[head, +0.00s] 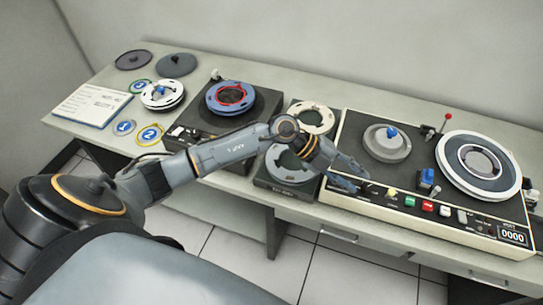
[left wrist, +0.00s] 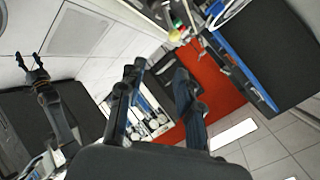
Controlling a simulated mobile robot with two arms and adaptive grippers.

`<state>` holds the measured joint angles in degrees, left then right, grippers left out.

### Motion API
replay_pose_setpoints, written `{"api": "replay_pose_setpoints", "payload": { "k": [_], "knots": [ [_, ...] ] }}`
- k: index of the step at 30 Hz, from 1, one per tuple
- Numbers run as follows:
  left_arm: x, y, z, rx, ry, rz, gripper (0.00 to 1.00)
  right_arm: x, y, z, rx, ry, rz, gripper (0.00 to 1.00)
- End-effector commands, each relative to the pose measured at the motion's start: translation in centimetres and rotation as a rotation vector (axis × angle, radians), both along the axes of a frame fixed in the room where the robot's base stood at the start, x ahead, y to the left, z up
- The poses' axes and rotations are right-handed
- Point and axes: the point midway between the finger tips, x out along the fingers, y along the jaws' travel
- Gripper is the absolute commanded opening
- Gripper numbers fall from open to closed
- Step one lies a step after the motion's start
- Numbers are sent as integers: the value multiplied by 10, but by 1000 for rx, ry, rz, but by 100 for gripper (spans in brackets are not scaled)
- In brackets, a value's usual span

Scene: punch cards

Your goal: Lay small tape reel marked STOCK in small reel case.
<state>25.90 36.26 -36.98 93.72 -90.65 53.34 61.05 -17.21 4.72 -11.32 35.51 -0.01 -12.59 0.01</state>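No STOCK marking is readable in either view. A cream reel (head: 312,117) and a grey-green ring shape (head: 290,166) lie at the middle of the bench, partly behind my left arm. The ring shape is in a dark, low case (head: 275,186) whose front label I cannot read. I cannot tell whether this is the small reel case. My left gripper (head: 345,180) is over the front left of the wide tape machine. In the left wrist view its fingers (left wrist: 158,92) are apart with nothing held. What looks like my right gripper (left wrist: 30,62) shows there, fingers apart.
The wide machine (head: 352,150) carries a grey reel (head: 387,142) and a large white reel (head: 478,160). A blue reel (head: 230,97) sits on a dark deck (head: 262,105). A white reel (head: 162,94), dark discs (head: 176,65), numbered tags (head: 150,135) and a card (head: 92,105) lie left.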

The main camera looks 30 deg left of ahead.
Motion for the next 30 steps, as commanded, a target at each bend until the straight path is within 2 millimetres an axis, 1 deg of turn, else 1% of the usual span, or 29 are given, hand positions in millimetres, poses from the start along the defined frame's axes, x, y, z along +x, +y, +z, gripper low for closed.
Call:
{"api": "replay_pose_setpoints", "payload": {
  "k": [1, 2, 3, 5, 6, 9, 12, 15, 20, 26, 30],
  "knots": [
    [4, 35, -13, 178, 43, -26, 35, 0, 0, 1, 0, -1, 0, 50],
    [4, 58, -23, 285, 82, -33, 35, 0, 0, 2, 0, -1, 0, 50],
    [5, 87, -31, 409, 129, -28, 35, 1, 0, 2, 0, -1, 0, 50],
    [5, 127, -36, 566, 194, -3, 35, 1, 0, 2, 0, -1, 1, 50],
    [5, 151, -37, 653, 230, 21, 35, 1, 0, 2, 0, -1, 1, 50],
    [4, 199, -32, 818, 304, 83, 35, 1, 1, 3, 1, -1, 2, 50],
    [3, 229, -27, 915, 350, 131, 35, 1, 1, 3, 2, -2, 2, 50],
    [2, 242, -24, 958, 371, 154, 35, 1, 2, 2, 2, -2, 3, 50],
    [1, 244, -29, 968, 378, 158, 35, 1, 2, -2, 2, -2, 3, 50],
    [0, 244, -47, 965, 377, 156, 35, 1, 4, -15, 4, -1, 2, 50],
    [0, 243, -64, 964, 377, 155, 35, 1, 5, -27, 6, -1, 3, 50]
  ]
}}
